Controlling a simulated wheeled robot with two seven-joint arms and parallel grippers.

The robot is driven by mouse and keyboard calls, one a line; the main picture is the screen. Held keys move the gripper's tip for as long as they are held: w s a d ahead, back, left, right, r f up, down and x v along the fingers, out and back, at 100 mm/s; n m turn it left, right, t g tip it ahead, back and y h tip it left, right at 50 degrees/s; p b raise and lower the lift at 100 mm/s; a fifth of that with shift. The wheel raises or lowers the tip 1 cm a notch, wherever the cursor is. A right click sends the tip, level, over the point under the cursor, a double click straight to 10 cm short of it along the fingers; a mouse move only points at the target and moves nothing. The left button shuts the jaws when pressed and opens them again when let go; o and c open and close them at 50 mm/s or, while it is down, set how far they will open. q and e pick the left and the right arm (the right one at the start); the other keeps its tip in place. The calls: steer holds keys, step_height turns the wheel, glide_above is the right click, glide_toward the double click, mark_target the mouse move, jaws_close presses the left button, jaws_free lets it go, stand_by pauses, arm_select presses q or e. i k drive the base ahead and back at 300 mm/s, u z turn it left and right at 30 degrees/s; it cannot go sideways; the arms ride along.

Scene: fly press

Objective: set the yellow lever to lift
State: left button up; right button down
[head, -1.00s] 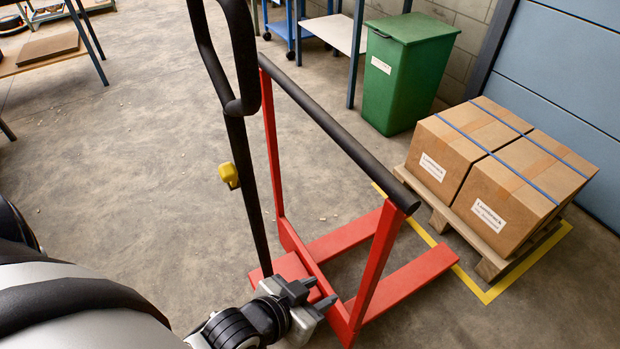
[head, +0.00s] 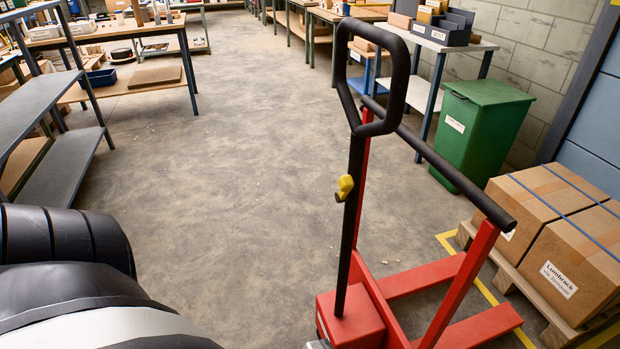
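The yellow lever (head: 345,188) is a small piece on the black upright shaft (head: 350,225) of the red pallet truck (head: 350,321), below the black loop handle (head: 401,80). It sticks up slightly. I cannot read its setting or see any markings. No gripper touches it. My arm fills the lower left corner. Neither gripper can be made out; a small grey sliver at the bottom edge is too little to identify.
A black-topped red frame (head: 440,165) rises right of the shaft. Strapped boxes (head: 575,255) on a pallet and a green bin (head: 482,135) stand at right. Grey shelving (head: 65,165) is at left. The floor (head: 240,170) between is open.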

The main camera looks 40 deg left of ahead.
mark_target(346, 181)
steer(key=k, duration=0.3)
steer(key=u, duration=1.4)
steer(key=i, duration=0.5)
steer(key=u, duration=0.05)
